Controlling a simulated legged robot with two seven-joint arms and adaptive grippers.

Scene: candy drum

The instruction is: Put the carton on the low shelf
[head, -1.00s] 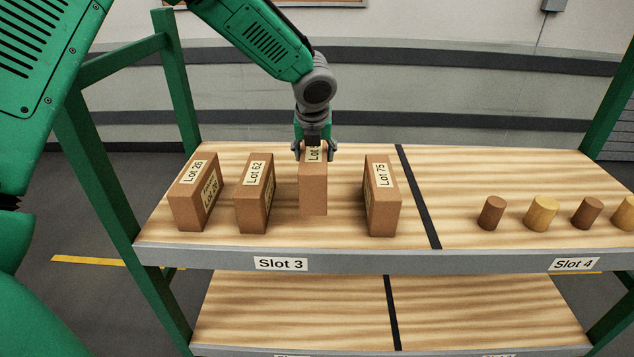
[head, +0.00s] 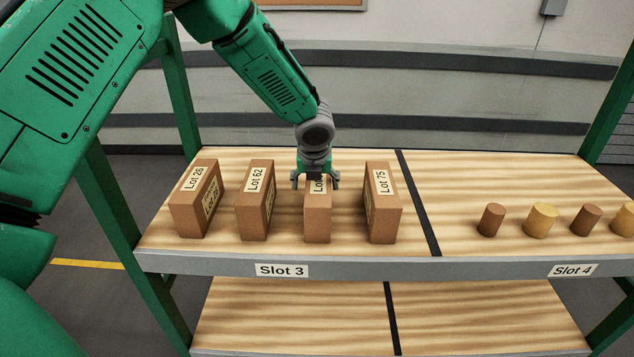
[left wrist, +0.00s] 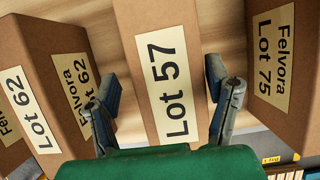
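The brown carton labelled Lot 57 (head: 317,222) stands upright on the upper shelf (head: 420,180) in the Slot 3 bay, between the Lot 62 and Lot 75 cartons. My left gripper (head: 315,186) is over its top, with fingers spread on either side. In the left wrist view the Lot 57 carton (left wrist: 165,60) lies between the open fingers (left wrist: 163,88), with a gap visible at the left finger. The lower shelf (head: 290,315) shows below, and its visible part is bare. My right gripper is not in view.
The Lot 62 carton (head: 253,215) and Lot 26 carton (head: 188,215) stand to the left, the Lot 75 carton (head: 384,220) close on the right. A black divider (head: 418,200) separates Slot 4, with several cylinders (head: 540,220). Green posts (head: 183,110) frame the rack.

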